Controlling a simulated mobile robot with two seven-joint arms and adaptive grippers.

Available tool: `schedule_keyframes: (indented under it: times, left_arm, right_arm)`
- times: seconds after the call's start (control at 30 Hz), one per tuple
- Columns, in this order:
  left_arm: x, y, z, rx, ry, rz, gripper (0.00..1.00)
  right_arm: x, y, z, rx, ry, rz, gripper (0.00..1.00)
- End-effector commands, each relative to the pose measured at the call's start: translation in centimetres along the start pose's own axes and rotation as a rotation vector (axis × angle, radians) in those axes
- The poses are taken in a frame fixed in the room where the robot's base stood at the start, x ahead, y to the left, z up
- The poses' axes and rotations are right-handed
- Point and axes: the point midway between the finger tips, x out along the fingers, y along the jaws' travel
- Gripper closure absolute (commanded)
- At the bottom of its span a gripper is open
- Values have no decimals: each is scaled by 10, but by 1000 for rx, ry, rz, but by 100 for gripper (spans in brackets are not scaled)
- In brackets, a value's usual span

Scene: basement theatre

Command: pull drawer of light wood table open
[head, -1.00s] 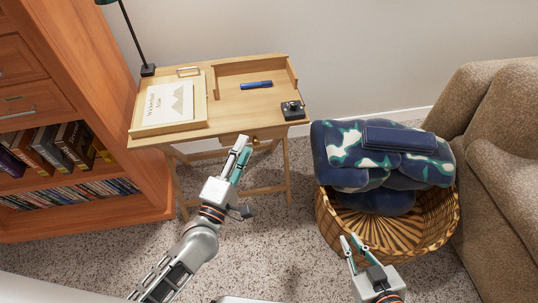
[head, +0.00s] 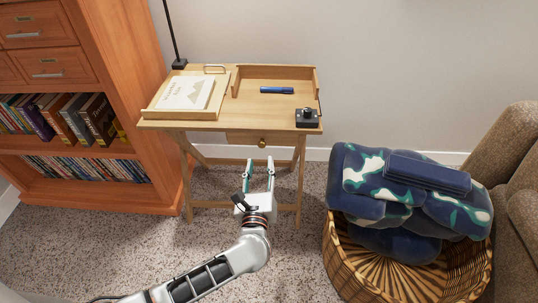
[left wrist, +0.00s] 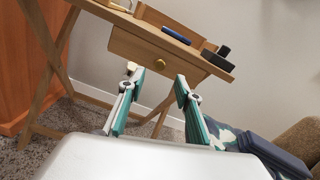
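The light wood table (head: 225,119) stands against the wall on thin crossed legs. Its drawer (head: 240,137) sits under the right part of the top and looks shut, with a round brass knob (head: 262,142). In the left wrist view the drawer front (left wrist: 140,52) and knob (left wrist: 160,63) show ahead of the fingers. My left gripper (head: 259,168) is open and empty, in front of and below the knob, apart from it. It also shows in the left wrist view (left wrist: 158,80). My right gripper is not in view.
A wooden bookcase (head: 95,200) stands at the left. A wicker basket (head: 345,270) with folded blankets (head: 385,200) is at the right, beside a brown sofa (head: 520,160).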

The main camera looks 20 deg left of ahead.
Motion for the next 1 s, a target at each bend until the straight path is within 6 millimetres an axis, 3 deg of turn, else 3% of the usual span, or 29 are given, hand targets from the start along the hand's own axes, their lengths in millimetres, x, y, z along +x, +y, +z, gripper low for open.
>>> schedule_keyframes:
  times: [0.17,0.6,1.0]
  left_arm:
    - [13,1,-1,-17,2,8,66]
    - [72,1,-2,-13,3,5,66]
    - [79,1,-1,-14,3,5,66]
  right_arm:
    - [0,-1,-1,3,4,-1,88]
    - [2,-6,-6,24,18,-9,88]
    - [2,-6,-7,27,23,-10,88]
